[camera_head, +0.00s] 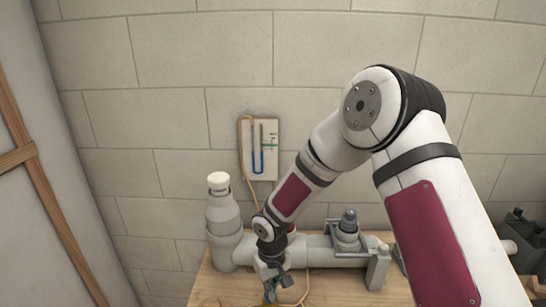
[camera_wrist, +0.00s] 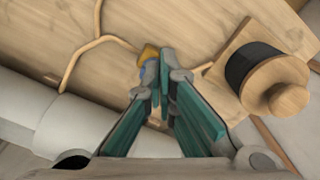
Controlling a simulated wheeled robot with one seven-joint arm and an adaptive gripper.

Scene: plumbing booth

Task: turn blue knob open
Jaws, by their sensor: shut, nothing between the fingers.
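My gripper (camera_head: 272,274) points down in front of the pale pipe, over the wooden bench. In the wrist view its teal fingers (camera_wrist: 160,78) are shut, with nothing seen between them. A small blue part, which looks like the blue knob (camera_wrist: 150,72), shows beside the fingertips, with a yellow, brass-like part (camera_wrist: 149,52) next to it. The fingers partly cover the blue part, and I cannot tell whether they touch it. In the head view only a small bit of blue and yellow shows under my gripper, so the knob's turn is unclear.
The pale pipe (camera_head: 330,246) runs along the bench (camera_head: 225,287), with a bottle-shaped fitting (camera_head: 222,205) at its left. A gauge panel (camera_head: 264,150) hangs on the wall. A tan cord (camera_wrist: 84,47) crosses the bench.

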